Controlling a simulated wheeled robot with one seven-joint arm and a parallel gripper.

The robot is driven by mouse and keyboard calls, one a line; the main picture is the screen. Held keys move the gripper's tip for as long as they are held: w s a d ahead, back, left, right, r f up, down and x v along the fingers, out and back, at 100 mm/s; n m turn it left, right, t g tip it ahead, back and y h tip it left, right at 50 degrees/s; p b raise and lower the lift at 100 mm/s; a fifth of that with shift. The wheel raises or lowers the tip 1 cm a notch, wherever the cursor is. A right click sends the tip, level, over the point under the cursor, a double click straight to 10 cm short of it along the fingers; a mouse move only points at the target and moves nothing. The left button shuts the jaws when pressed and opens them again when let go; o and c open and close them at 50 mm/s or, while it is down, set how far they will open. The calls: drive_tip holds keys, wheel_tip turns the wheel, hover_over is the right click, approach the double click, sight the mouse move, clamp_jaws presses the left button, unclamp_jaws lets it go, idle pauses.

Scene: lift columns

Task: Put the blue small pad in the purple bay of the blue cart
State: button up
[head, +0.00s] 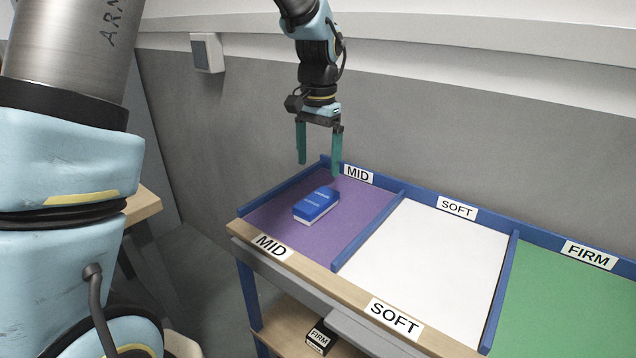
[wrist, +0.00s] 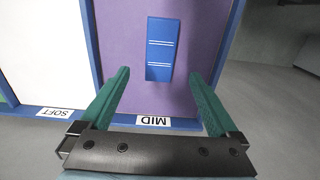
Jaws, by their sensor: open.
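The blue small pad (head: 316,204) lies flat in the purple bay (head: 352,213) of the blue cart (head: 243,290), on the purple surface labelled MID. It also shows in the wrist view (wrist: 160,50), with white stripes across its blue top. My gripper (head: 318,168) hangs above the back part of the purple bay, fingers pointing down, open and empty. In the wrist view the two green fingers (wrist: 160,76) are spread wide, with the pad between and beyond them. The gripper does not touch the pad.
The white SOFT bay (head: 440,250) and green FIRM bay (head: 575,300) lie to the right, split by low blue dividers (head: 500,290). A black block labelled FIRM (head: 320,338) sits on the lower shelf. A grey wall (head: 440,140) stands behind the cart.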

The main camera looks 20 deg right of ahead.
drive_tip(key=w+a+n, duration=0.2)
drive_tip(key=a+n, duration=0.2)
drive_tip(key=a, duration=1.1)
drive_tip(key=s+a+f+n, duration=0.2)
drive_tip(key=s+a+n, duration=0.1)
drive_tip(key=a, duration=0.5)
drive_tip(key=s+a+f+n+t, duration=0.1)
drive_tip(key=s+a+n, duration=0.3)
drive_tip(key=a, duration=0.5)
drive_tip(key=shift+s+a+f+t, duration=0.15)
drive_tip(key=shift+f+t, duration=0.15)
drive_tip(key=shift+f, duration=0.2)
drive_tip(key=shift+o, duration=0.3)
